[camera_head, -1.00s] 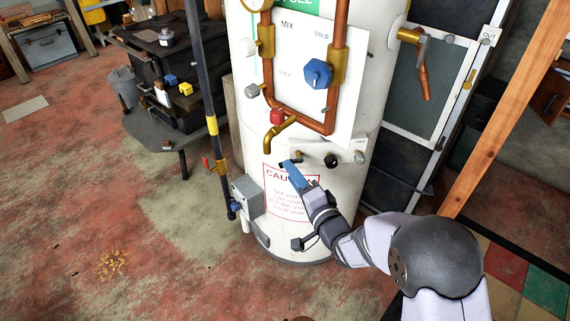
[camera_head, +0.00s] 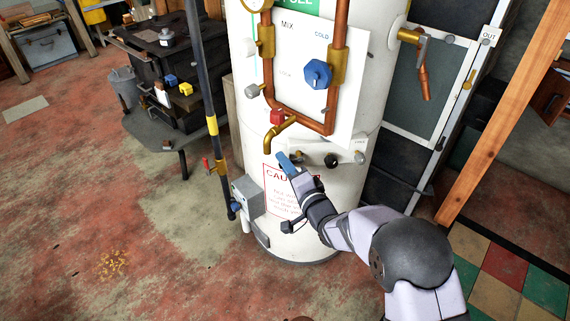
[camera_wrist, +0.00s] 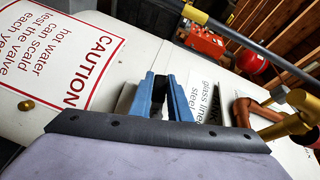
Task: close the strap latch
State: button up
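My gripper (camera_head: 283,158) has blue fingers and is close to the front of the white water tank (camera_head: 345,190), just below the brass spout. In the wrist view my gripper (camera_wrist: 160,78) shows its two fingers apart with a dark gap between them. I cannot tell whether a dark part lies in that gap. On the tank, right of the fingers, is a small dark and brass fitting (camera_head: 300,157), then a black round knob (camera_head: 331,160) and a brass knob (camera_head: 361,157). I cannot make out for sure which part is the strap latch; my fingers may hide some of it.
Copper pipes with a brass spout (camera_head: 277,134), a red knob (camera_head: 277,116) and a blue knob (camera_head: 318,73) are above my gripper. A black-and-yellow pole (camera_head: 211,125) and a grey box (camera_head: 248,196) are to the left. A wooden post (camera_head: 500,120) stands at right.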

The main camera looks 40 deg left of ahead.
grip_shut()
jog(key=shift+d+f+n+h, duration=0.1)
jog(key=shift+f+n+h, duration=0.2)
jog(key=shift+n, duration=0.4)
jog(key=o, duration=0.6)
grip_release()
jog(key=shift+v, duration=3.65)
jog(key=shift+w, duration=0.1)
